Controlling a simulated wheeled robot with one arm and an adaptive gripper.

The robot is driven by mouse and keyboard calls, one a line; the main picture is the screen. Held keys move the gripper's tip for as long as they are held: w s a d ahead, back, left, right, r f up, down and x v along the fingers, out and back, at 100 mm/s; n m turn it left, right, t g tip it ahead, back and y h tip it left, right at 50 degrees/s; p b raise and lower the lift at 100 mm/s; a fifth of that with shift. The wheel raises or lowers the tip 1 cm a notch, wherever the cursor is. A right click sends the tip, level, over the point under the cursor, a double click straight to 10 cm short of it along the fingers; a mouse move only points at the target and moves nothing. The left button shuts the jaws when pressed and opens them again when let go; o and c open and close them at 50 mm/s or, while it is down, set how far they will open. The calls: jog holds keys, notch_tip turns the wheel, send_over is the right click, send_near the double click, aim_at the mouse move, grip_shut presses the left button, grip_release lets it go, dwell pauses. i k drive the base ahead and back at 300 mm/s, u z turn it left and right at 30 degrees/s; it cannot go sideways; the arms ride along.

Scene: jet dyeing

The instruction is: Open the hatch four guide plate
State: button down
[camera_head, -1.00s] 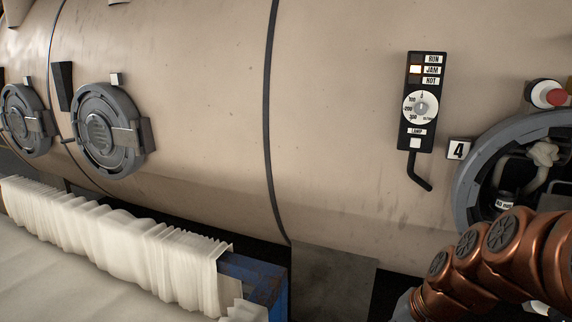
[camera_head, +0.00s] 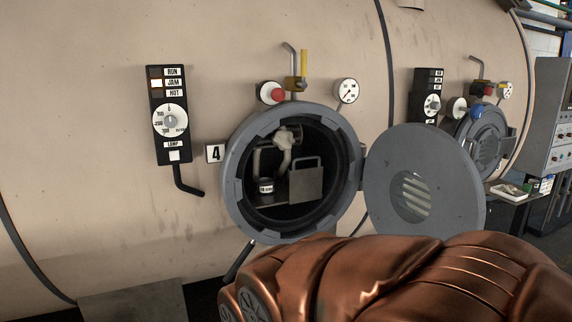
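Hatch four (camera_head: 238,202) is a round grey port in the beige vessel, marked by a "4" label (camera_head: 214,153). Its round door (camera_head: 455,200) is swung open to the right. Inside the dark opening, a flat grey plate with a loop handle (camera_head: 306,185) stands upright, probably the guide plate. Left of it are a pale knobbed pipe fitting (camera_head: 283,140) and a small labelled cylinder (camera_head: 266,186). My copper-coloured arm crosses the bottom right, below the hatch. My gripper is out of view.
A control panel (camera_head: 169,115) with its "JAM" lamp lit is left of the hatch. A red knob (camera_head: 277,95), a yellow-handled valve (camera_head: 303,66) and a gauge (camera_head: 346,90) sit above. The open door occupies the space to the right. Another hatch (camera_head: 484,140) lies farther right.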

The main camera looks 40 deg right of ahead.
aim_at(306, 184)
jog(key=z, duration=0.65)
jog(key=k, duration=1.25)
jog(key=u, duration=0.05)
jog(key=i, duration=0.55)
jog(key=z, duration=0.65)
jog(key=i, duration=0.85)
jog(key=u, duration=0.45)
jog(key=i, duration=0.7)
jog(key=u, duration=0.4)
